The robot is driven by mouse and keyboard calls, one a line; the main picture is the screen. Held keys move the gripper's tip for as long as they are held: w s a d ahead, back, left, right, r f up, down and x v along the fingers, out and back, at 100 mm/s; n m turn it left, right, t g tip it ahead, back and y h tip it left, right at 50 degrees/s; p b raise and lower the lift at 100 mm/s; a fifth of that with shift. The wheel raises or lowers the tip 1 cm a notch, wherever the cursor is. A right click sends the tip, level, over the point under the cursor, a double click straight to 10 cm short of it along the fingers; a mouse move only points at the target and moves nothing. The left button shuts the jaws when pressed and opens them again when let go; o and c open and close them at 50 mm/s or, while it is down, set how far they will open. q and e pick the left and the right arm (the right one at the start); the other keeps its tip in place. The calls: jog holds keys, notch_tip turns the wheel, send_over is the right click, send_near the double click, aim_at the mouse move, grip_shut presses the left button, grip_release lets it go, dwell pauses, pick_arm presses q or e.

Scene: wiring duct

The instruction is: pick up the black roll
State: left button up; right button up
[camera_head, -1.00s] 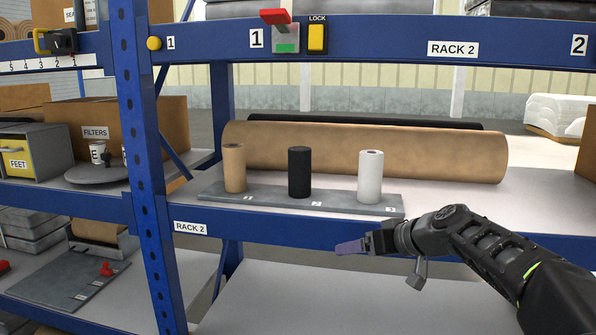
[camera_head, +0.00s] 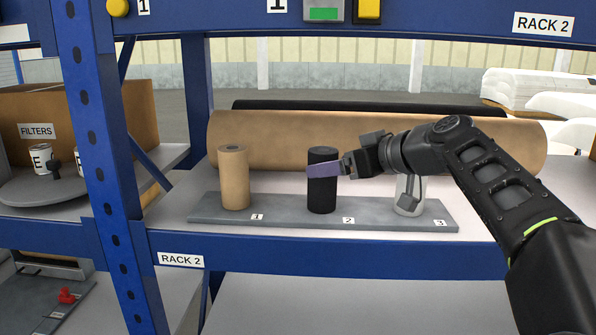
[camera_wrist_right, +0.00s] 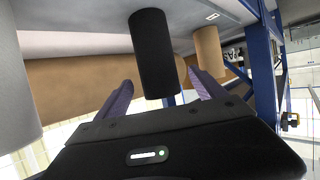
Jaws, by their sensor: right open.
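The black roll (camera_head: 322,198) stands upright at the middle of a grey board on the shelf, by the label 2. My right gripper (camera_head: 325,171) reaches in from the right, level with the roll's upper half, and its purple finger overlaps the roll in the head view. In the right wrist view the black roll (camera_wrist_right: 154,52) shows ahead, between the directions of the two spread purple fingers (camera_wrist_right: 160,95). The gripper is open and holds nothing; I cannot tell whether a finger touches the roll. My left gripper is not in view.
A brown roll (camera_head: 234,180) stands left of the black one; a white roll (camera_head: 409,205) stands right, partly hidden by my arm. The grey board (camera_head: 280,212) carries them. A long brown roll (camera_head: 270,140) lies behind. A blue upright (camera_head: 97,150) is at left.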

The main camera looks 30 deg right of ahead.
jog(key=shift+p+x, duration=0.35)
jog(key=shift+x, duration=0.65)
jog(key=x, duration=0.1)
jog(key=p+x, duration=0.2)
jog(key=x, duration=0.1)
jog(key=shift+w+d+r, duration=0.1)
jog(key=shift+w+r, duration=0.1)
jog(key=shift+r, duration=0.05)
jog(key=shift+w+f+p, duration=0.3)
jog(key=shift+w, duration=0.15)
jog(key=shift+c, duration=0.3)
